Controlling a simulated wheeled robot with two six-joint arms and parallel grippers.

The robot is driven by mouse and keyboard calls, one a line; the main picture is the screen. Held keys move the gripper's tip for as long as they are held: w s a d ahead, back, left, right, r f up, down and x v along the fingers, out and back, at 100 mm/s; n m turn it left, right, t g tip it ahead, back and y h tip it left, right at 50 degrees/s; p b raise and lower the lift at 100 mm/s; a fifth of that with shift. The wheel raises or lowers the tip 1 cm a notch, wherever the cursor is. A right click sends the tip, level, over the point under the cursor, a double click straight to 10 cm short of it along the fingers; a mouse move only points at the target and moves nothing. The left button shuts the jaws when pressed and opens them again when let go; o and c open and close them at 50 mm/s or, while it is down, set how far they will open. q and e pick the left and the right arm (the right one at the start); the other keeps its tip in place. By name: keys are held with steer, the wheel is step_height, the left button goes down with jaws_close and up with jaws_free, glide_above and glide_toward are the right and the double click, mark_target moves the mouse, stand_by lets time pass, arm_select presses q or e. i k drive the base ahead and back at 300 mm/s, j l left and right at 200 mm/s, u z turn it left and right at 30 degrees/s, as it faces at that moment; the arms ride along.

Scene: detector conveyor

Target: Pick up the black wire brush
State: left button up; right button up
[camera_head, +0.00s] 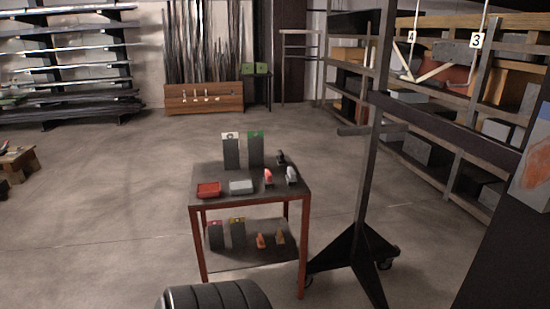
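A small table (216,180) with a dark top and red legs stands a little way ahead, near the middle of the head view. A small black object (281,158) is at the back right of its top. It may be the black wire brush, but it is too small to tell. A red-and-white item (268,177) and a pale grey item (291,175) are near it. Neither of my grippers is in view.
A red tray (208,190), a grey tray (241,187) and two upright dark boxes (231,153) share the tabletop. Smaller items are on the lower shelf (255,257). A black wheeled stand (362,240) is close on the right. Floor left of the table is open.

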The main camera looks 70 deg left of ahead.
mark_target(281, 159)
steer(key=u, duration=2.25)
steer(key=z, duration=1)
steer(key=i+j, duration=0.25)
steer(key=j, duration=0.15)
steer(key=i+j, duration=0.25)
steer(key=j, duration=0.2)
steer(key=i+j, duration=0.25)
steer(key=j, duration=0.15)
steer(key=i+j, duration=0.25)
steer(key=j, duration=0.15)
steer(key=z, duration=0.05)
